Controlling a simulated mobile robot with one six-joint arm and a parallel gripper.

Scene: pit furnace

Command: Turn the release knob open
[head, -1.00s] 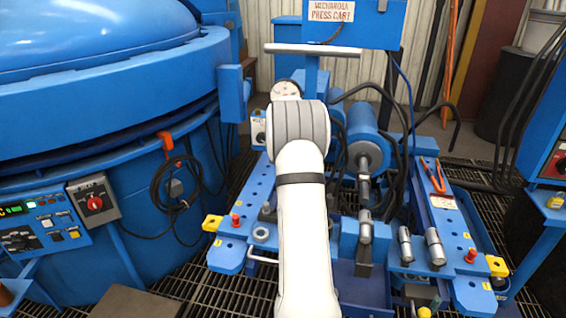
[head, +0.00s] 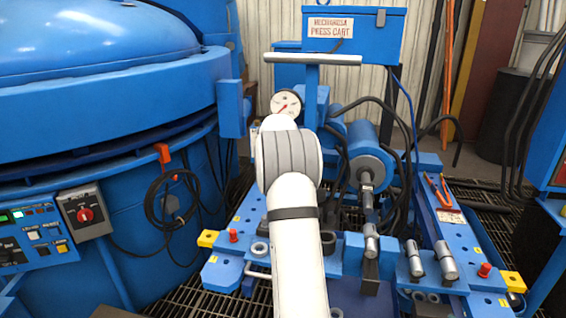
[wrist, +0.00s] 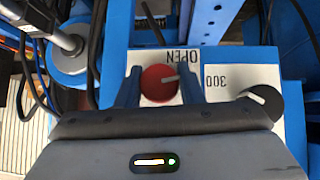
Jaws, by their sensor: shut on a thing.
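The round red release knob (wrist: 157,86) shows in the wrist view on a white plate marked OPEN (wrist: 180,58), which appears upside down. A pale pointer line on the knob runs toward the picture's right. The lower edge of the knob is close to the gripper body. In the head view my white arm hides the knob and the gripper.
A black knob (wrist: 262,101) on a plate marked 300 sits just right of my gripper. The press cart (head: 450,232) carries a gauge (head: 286,103), a blue cylinder (head: 368,165) and black hoses. A large blue furnace (head: 110,110) stands at the left.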

